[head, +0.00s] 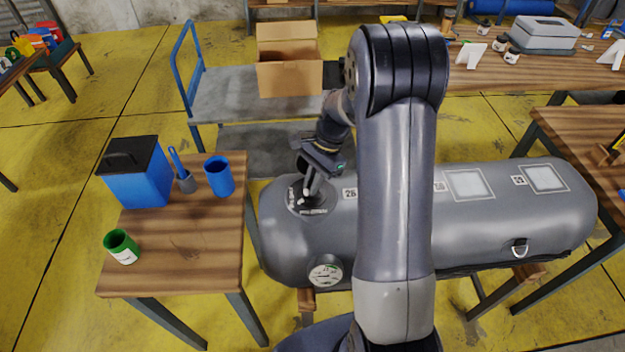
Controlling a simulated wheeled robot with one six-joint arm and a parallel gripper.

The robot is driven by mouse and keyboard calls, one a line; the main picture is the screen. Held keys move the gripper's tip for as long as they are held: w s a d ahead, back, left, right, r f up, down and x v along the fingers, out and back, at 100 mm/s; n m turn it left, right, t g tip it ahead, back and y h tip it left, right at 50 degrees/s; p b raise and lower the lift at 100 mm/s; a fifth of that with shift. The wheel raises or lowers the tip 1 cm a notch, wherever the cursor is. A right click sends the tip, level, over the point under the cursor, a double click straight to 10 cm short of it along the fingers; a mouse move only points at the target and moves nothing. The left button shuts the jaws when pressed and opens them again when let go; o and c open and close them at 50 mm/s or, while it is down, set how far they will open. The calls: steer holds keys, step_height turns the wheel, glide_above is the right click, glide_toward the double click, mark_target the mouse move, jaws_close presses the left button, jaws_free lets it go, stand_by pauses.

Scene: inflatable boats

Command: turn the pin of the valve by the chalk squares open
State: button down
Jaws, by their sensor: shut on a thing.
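A grey inflated boat tube (285,240) lies across the middle. A round dark valve (293,208) with small pale marks around it sits on top near the tube's left end. My gripper (306,197) reaches down onto this valve, shut on its pin, which the fingers mostly hide; I cannot tell which way the pin is turned. Two pale squares with white outlines (468,185) (543,179) lie on the tube further right. My arm hides the tube's middle, between the valve and these squares.
A pressure gauge (325,271) sits on the tube's front. The left table (190,250) holds a blue box (140,185), a blue cup (219,176), a brush (183,172) and a green cup (121,246). Behind stands a cart (225,95) with a cardboard box (289,75).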

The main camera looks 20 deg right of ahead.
steer(key=n+g, duration=0.1)
steer(key=n, duration=0.1)
steer(key=n+h, duration=0.1)
steer(key=n, duration=0.2)
steer(key=shift+n+g+p, duration=0.3)
steer(key=shift+g, duration=0.1)
steer(key=n+h, duration=0.1)
steer(key=n, duration=0.1)
steer(key=n+h, duration=0.1)
steer(key=n, duration=0.2)
steer(key=shift+w+a+g, duration=0.1)
steer(key=shift+g, duration=0.2)
steer(key=shift+n, duration=0.3)
steer(key=c, duration=1.5)
jaws_free()
steer(key=v, duration=1)
steer(key=shift+w+a+r+b, duration=0.15)
steer(key=shift+w+r+b, duration=0.05)
steer(key=shift+r+b, duration=0.2)
